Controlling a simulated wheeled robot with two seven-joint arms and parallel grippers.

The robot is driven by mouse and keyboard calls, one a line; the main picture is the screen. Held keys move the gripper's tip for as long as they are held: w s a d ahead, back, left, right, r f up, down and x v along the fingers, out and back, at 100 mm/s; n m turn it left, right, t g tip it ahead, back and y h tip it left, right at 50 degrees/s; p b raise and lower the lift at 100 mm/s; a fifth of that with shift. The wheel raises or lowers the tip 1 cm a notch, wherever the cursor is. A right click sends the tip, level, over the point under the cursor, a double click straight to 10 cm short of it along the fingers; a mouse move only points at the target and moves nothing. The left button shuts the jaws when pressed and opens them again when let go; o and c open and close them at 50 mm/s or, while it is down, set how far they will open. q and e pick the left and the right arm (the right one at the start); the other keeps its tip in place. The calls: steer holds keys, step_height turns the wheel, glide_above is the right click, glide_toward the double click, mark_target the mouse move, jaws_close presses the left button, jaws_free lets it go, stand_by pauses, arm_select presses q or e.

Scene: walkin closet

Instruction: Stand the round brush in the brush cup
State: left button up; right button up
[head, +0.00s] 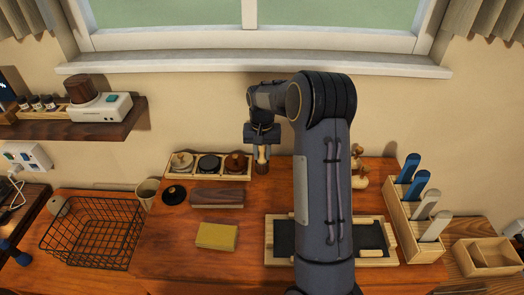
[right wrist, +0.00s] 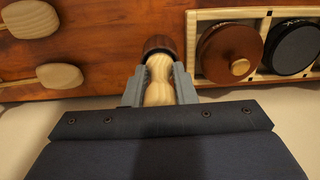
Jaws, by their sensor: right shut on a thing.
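The round brush (head: 262,166) has a pale wooden handle and a dark round head. My right gripper (head: 262,146) is shut on its handle, and the dark end points down, just right of the tin tray. In the right wrist view the pale handle (right wrist: 158,88) sits between both fingers, with the dark brown head beyond them. A small pale cup (head: 147,192), which looks like the brush cup, stands at the left between the wire basket and a black lid. It is well left of the brush, and its inside is hard to see. My left gripper is not in view.
A wooden tray (head: 195,176) holds three round tins. A black lid (head: 174,195), a dark-topped brush (head: 217,196) and a yellow cloth (head: 216,237) lie in front. The wire basket (head: 95,230) is at left. Pale wooden pieces (head: 358,165) and a wooden holder (head: 402,218) are at right.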

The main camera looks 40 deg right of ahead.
steer(key=shift+f, duration=0.2)
steer(key=o, duration=1)
steer(key=shift+o, duration=0.2)
step_height(320, 180, up, 8)
steer(key=shift+f+b, duration=0.1)
steer(key=shift+b, duration=0.25)
stand_by(0.4)
